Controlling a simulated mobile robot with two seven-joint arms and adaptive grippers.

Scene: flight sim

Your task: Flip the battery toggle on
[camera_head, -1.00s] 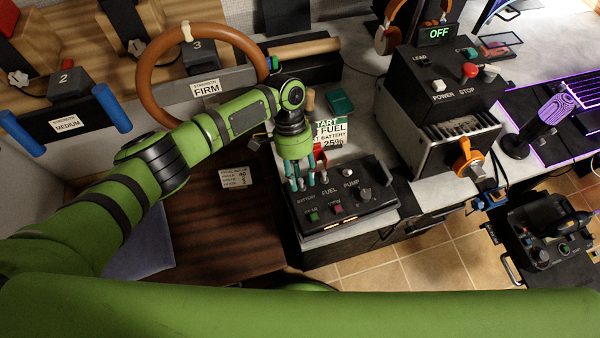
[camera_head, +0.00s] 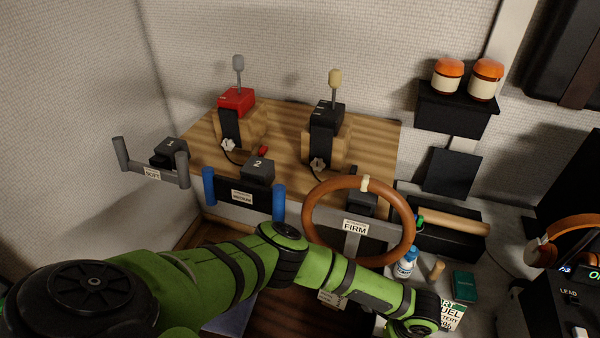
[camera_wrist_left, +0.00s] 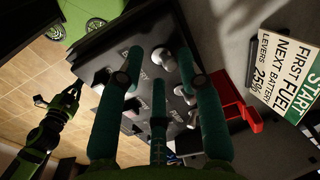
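The battery toggle's dark panel (camera_wrist_left: 90,49) fills the middle of the left wrist view, with silver and dark controls on it. In the head view my left arm runs down to the lower right edge, and the panel is out of frame. A dark and green part (camera_wrist_left: 48,130), likely my right gripper, hangs over the floor tiles.
A red part (camera_wrist_left: 237,104) and the START/FUEL sign (camera_wrist_left: 288,82) stand right of the panel.

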